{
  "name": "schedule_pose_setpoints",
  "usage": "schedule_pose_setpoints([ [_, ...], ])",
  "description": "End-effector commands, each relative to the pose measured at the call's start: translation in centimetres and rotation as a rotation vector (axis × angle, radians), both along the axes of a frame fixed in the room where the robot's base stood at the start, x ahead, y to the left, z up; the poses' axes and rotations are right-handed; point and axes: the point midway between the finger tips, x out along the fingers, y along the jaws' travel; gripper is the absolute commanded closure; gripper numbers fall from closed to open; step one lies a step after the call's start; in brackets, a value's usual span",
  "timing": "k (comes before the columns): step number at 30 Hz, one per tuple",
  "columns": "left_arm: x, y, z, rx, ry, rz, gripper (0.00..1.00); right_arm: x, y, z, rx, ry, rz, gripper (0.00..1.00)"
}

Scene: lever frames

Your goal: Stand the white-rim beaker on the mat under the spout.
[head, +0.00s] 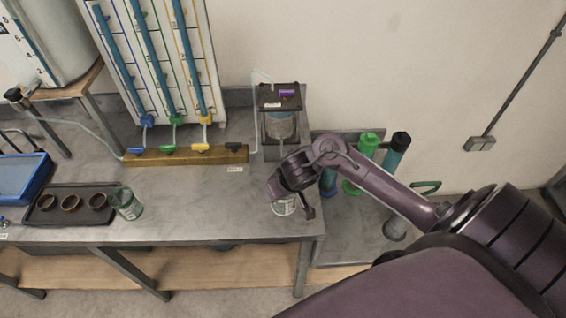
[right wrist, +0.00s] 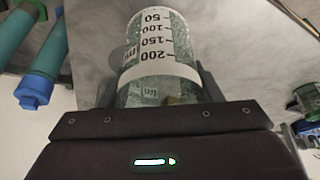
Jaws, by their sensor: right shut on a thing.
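The white-rim beaker (head: 285,207) is clear with a white band and printed graduations. My right gripper (head: 290,196) is shut on it, over the front right part of the bench; I cannot tell whether its base touches the bench. In the right wrist view the beaker (right wrist: 160,62) stands out beyond the gripper (right wrist: 163,100), with its white band nearest the jaws. A dark frame (head: 279,98) with a thin tube at its top and a clear vessel inside stands at the back right. I cannot make out the spout or mat clearly. My left gripper is not in view.
A green-rimmed beaker (head: 127,203) stands by a dark tray (head: 88,216) of brown cups at left. A wooden block (head: 225,153) with coloured taps lies at the back. Green (head: 367,146) and dark cylinders (head: 394,157) stand right of the bench. The bench middle is clear.

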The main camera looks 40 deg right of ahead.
Motion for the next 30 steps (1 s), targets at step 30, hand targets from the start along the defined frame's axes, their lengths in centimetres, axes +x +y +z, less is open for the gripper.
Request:
schedule_pose_setpoints([
  [30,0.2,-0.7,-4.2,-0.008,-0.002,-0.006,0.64,6.9,-4.2,-3.4,0.001,0.000,-0.002,0.64],
])
